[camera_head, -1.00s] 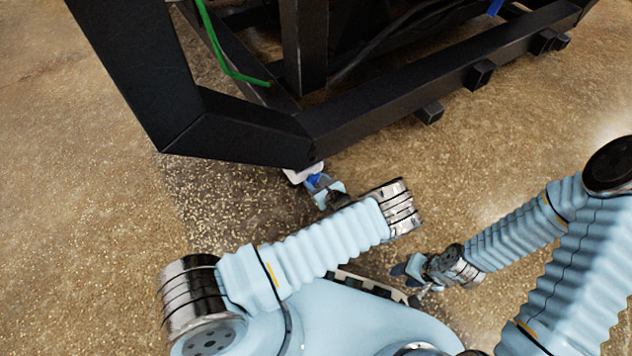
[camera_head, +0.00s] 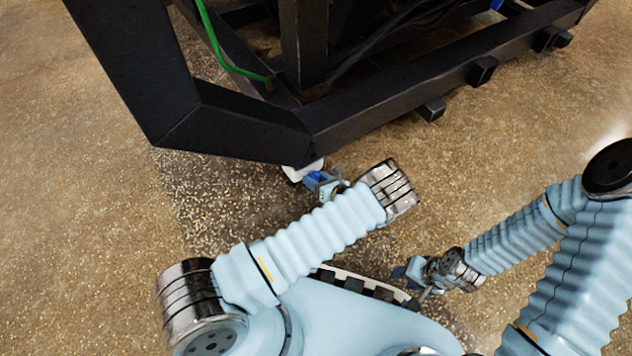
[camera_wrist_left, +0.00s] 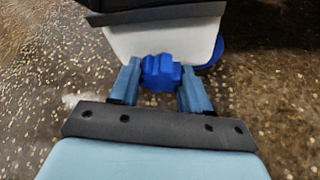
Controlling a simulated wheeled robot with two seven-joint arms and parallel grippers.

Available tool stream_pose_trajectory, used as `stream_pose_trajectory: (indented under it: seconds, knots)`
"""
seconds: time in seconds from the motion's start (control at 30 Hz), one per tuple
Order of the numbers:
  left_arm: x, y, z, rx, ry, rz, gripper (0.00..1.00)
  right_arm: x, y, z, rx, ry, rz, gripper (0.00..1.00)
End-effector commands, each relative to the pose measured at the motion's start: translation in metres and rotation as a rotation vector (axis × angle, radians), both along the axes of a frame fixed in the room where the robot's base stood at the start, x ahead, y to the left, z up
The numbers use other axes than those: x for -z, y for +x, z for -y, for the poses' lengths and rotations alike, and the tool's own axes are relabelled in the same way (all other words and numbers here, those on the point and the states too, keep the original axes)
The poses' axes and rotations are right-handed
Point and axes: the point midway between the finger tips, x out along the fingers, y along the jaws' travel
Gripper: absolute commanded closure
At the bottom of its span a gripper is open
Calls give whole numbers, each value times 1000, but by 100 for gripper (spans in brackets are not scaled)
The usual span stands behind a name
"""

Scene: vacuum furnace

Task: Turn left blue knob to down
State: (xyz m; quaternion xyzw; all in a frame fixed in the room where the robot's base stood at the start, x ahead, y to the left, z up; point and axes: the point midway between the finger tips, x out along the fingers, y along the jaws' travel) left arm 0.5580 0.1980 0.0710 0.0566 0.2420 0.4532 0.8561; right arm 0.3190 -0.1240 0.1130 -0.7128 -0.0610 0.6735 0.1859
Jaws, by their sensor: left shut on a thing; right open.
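The blue knob (camera_wrist_left: 160,73) sits in front of a white panel (camera_wrist_left: 165,38) in the left wrist view. My left gripper (camera_wrist_left: 160,82) has one finger on each side of the knob and is shut on it. In the head view the knob (camera_head: 314,177) is a small blue patch under the corner of the black frame, partly hidden by my left gripper (camera_head: 322,183). My right gripper (camera_head: 408,272) is open and empty, low over the floor and well away from the knob. The direction the knob points cannot be told.
The black metal frame (camera_head: 240,127) stands just beyond and above my left gripper, with a beam running to the upper right. A green cable (camera_head: 215,45) hangs inside it. A second blue part (camera_wrist_left: 215,50) shows beside the white panel. Speckled floor to the left is clear.

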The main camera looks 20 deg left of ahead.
Motion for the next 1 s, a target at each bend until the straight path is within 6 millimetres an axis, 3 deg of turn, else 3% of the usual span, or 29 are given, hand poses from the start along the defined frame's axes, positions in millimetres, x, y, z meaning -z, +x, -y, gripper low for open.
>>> stream_pose_trajectory:
  seconds: [0.4, 0.93, 0.97, 1.0]
  knots:
    - [0, 1, 1, 0, 122, -159, 83, 1, 0, 0, 0, 0, 1, 57]
    - [0, 1, 2, 2, 141, -181, 83, 1, 0, 0, 0, 0, 1, 57]
    - [0, 1, 2, 2, 141, -181, 51, 1, 0, 0, 0, 0, 1, 57]
    - [0, 1, 2, 2, 141, -181, 45, 1, 0, 0, 0, 0, 1, 57]
